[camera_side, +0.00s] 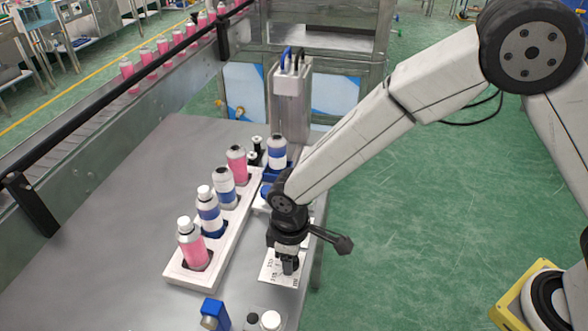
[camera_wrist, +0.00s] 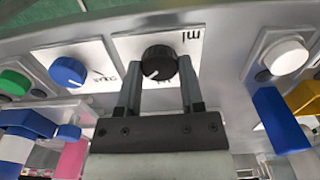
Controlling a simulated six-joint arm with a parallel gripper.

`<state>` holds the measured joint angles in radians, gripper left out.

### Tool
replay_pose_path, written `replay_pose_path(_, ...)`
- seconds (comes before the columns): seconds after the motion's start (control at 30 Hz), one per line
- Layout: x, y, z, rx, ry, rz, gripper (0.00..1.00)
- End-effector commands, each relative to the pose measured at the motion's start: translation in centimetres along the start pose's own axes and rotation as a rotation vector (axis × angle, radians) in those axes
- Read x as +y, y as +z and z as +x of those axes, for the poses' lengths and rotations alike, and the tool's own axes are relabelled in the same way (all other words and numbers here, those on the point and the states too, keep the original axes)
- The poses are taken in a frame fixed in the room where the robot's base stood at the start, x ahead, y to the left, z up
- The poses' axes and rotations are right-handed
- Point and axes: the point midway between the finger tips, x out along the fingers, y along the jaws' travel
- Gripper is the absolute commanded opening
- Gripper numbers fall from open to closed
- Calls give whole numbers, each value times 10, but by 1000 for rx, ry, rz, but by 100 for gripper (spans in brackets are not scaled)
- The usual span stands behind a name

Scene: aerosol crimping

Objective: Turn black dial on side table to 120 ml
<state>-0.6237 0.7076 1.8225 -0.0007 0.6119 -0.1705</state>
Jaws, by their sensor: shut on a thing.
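The black dial (camera_wrist: 159,63) sits on a white label plate (camera_wrist: 128,46) marked "ml" in the wrist view. A pale pointer line shows on the dial's lower left part. My gripper (camera_wrist: 158,84) is shut on the black dial, with one finger on each side of it. In the side view my gripper (camera_side: 288,262) points down over the white plate (camera_side: 272,273) at the table's right edge, and the dial is mostly hidden there. The plate's numbers are too small or covered to read.
A blue dial (camera_wrist: 67,71) is beside the black one in the wrist view, and a white button (camera_wrist: 286,54) is on the other side. A white rack (camera_side: 226,247) holds several pink and blue cans. The crimping machine (camera_side: 290,105) stands behind. The table's left part is clear.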

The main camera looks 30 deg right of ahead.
Motion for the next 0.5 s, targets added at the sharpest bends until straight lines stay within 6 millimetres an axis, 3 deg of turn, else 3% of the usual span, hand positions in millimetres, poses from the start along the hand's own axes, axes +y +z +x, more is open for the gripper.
replay_pose_path(0.13,0,0,0,2,-1,4,0)
replay_pose_path(0.17,0,0,0,2,-1,3,58)
replay_pose_path(0.23,0,0,0,2,-1,3,80)
replay_pose_path(0.27,0,0,0,2,0,3,84)
replay_pose_path(0.5,0,0,0,1,0,1,84)
